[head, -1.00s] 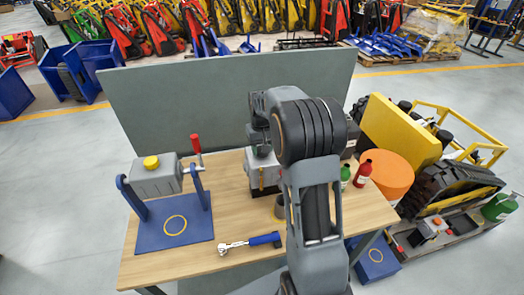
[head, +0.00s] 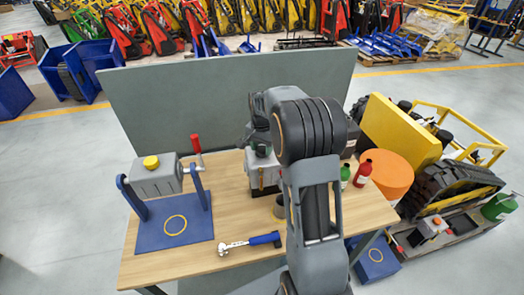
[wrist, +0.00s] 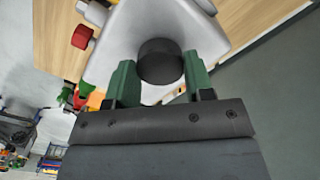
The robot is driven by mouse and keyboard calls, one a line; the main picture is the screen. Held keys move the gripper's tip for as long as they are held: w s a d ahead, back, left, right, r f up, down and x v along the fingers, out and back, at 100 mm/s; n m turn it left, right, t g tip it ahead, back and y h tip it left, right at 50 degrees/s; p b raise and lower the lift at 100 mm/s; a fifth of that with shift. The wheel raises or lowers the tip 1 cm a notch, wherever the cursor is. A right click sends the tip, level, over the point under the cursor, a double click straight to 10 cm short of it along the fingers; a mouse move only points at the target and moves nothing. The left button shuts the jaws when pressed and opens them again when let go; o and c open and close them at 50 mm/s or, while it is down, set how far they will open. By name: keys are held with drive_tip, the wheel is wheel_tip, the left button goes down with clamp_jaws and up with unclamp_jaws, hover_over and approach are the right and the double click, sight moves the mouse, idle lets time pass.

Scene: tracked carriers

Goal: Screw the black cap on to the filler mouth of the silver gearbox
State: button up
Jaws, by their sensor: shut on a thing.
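The silver gearbox (head: 263,176) stands on the bench below my gripper (head: 263,150), partly hidden by my arm in the head view. In the wrist view its pale top (wrist: 115,45) fills the space behind the jaws. My gripper (wrist: 159,66) has green fingers, which are shut on the round black cap (wrist: 160,52), one finger on each side. The cap is over the gearbox top. The filler mouth is hidden by the cap, so I cannot tell whether the cap is touching it or how far it is seated.
A grey box with a yellow cap (head: 151,162) hangs in a blue stand (head: 175,230) at the left. Green (head: 345,174) and red (head: 363,172) bottles stand right. A grey panel (head: 225,95) rises behind the bench.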

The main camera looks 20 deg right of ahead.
drive_tip(key=m, duration=0.3)
drive_tip(key=o, duration=0.8)
drive_tip(key=shift+o, duration=0.2)
